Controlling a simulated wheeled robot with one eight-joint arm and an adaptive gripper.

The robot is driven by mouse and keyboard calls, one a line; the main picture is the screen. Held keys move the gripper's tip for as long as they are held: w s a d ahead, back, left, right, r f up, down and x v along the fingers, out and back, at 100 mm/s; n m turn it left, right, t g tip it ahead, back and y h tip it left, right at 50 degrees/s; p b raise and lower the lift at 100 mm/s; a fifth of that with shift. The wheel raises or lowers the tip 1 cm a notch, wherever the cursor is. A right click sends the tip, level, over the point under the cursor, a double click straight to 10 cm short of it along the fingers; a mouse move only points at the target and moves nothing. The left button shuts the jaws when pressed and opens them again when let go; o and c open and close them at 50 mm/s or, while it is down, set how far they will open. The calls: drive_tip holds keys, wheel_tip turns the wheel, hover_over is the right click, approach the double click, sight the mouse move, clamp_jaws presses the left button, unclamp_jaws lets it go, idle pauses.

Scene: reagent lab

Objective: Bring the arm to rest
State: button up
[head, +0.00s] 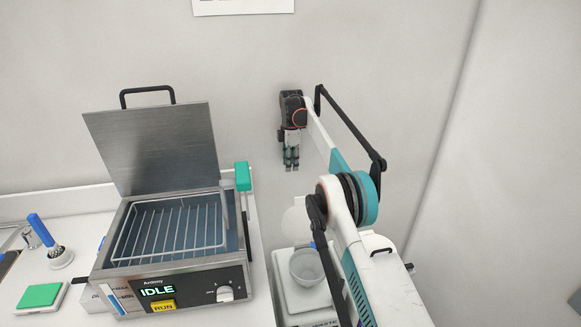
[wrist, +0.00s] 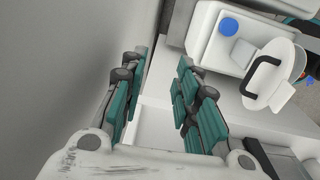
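My arm reaches up from the lower right in the head view and bends at the top, and my gripper (head: 291,167) hangs from it, pointing down, near the back wall. In the wrist view the two teal-padded fingers of my gripper (wrist: 160,75) stand apart, with nothing between them. The gripper is in the air, to the right of the heating bath and above the gap beside it, touching nothing that I can see.
A steel bath (head: 172,270) with its lid (head: 150,150) raised holds a wire rack (head: 170,232); its display reads IDLE. A white unit with a grey bowl (head: 306,267) stands to its right, partly behind my arm. A green-topped pad (head: 40,296) lies far left.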

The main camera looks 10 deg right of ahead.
drive_tip(key=shift+r, duration=0.1)
drive_tip(key=s+r+m+t+b, duration=0.1)
drive_tip(key=s+r+m, duration=0.15)
drive_tip(key=r, duration=0.55)
drive_tip(key=s+r+m+t, duration=0.1)
drive_tip(key=s+r+m, duration=0.1)
drive_tip(key=s+r, duration=0.35)
drive_tip(key=s+r+m+t+b, duration=0.1)
drive_tip(key=s+r+m, duration=0.1)
drive_tip(key=s+r, duration=0.4)
drive_tip(key=s+r+m+b, duration=0.1)
drive_tip(key=s+r+m, duration=0.25)
drive_tip(key=s, duration=0.55)
drive_tip(key=s+f+m+t, duration=0.2)
drive_tip(key=s+m, duration=0.1)
drive_tip(key=s, duration=1.4)
drive_tip(key=s+f+m+b, duration=0.1)
drive_tip(key=s+f+m, duration=0.1)
drive_tip(key=s+f, duration=0.4)
drive_tip(key=s+f+m+t+b, duration=0.1)
drive_tip(key=s+f+m, duration=0.2)
drive_tip(key=s+f, duration=0.3)
drive_tip(key=s, duration=0.5)
drive_tip(key=shift+a+t, duration=0.2)
drive_tip(key=shift+t, duration=0.1)
